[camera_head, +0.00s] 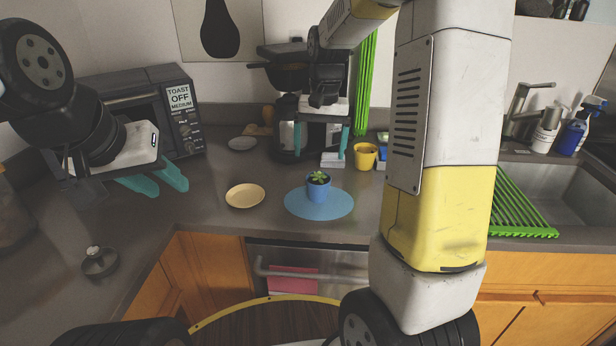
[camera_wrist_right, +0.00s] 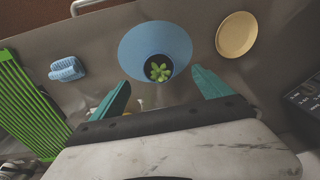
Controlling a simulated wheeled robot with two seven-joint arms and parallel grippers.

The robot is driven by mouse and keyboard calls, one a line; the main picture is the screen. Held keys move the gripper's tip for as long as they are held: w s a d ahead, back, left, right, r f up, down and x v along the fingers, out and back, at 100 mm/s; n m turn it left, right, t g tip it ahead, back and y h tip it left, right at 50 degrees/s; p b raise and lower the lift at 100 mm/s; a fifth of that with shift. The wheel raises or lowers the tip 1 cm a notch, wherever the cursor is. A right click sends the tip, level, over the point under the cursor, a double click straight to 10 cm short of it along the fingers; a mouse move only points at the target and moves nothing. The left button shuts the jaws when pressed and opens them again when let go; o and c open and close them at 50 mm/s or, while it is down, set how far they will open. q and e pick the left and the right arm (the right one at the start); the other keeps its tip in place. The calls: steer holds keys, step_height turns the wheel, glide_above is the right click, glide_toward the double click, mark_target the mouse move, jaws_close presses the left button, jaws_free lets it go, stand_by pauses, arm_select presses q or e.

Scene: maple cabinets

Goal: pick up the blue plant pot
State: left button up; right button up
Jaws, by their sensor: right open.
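The blue plant pot (camera_head: 318,191) holds a small green plant and stands upright on a round blue mat (camera_head: 296,205) on the counter. The right wrist view shows the pot (camera_wrist_right: 148,78) from above, near the lower edge of the mat (camera_wrist_right: 140,42). My right gripper (camera_head: 321,158) is open and empty, its teal fingers pointing down, above and behind the pot in the head view. In the right wrist view the pot shows between its two fingertips (camera_wrist_right: 161,78), apart from both. My left gripper (camera_head: 171,189) is open and empty over the counter at left.
A yellow plate (camera_head: 245,196) lies left of the mat. A yellow pot (camera_head: 366,156) and a coffee machine (camera_head: 288,110) stand behind. A blue ribbed object (camera_wrist_right: 66,69) and a green rack (camera_wrist_right: 30,110) show in the wrist view. A toaster oven (camera_head: 140,95) stands at left.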

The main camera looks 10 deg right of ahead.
mark_target(318, 178)
steer(key=shift+g, duration=0.3)
steer(key=f, duration=0.1)
steer(key=w+f, duration=0.2)
steer(key=shift+w+f, duration=0.25)
steer(key=shift+f, duration=0.1)
steer(key=f, duration=0.7)
steer(key=shift+s+d+f, duration=0.15)
steer(key=shift+s+f, duration=0.05)
steer(key=shift+s, duration=0.2)
steer(key=c, duration=1.7)
steer(key=shift+c, duration=0.3)
steer(key=shift+r, duration=0.2)
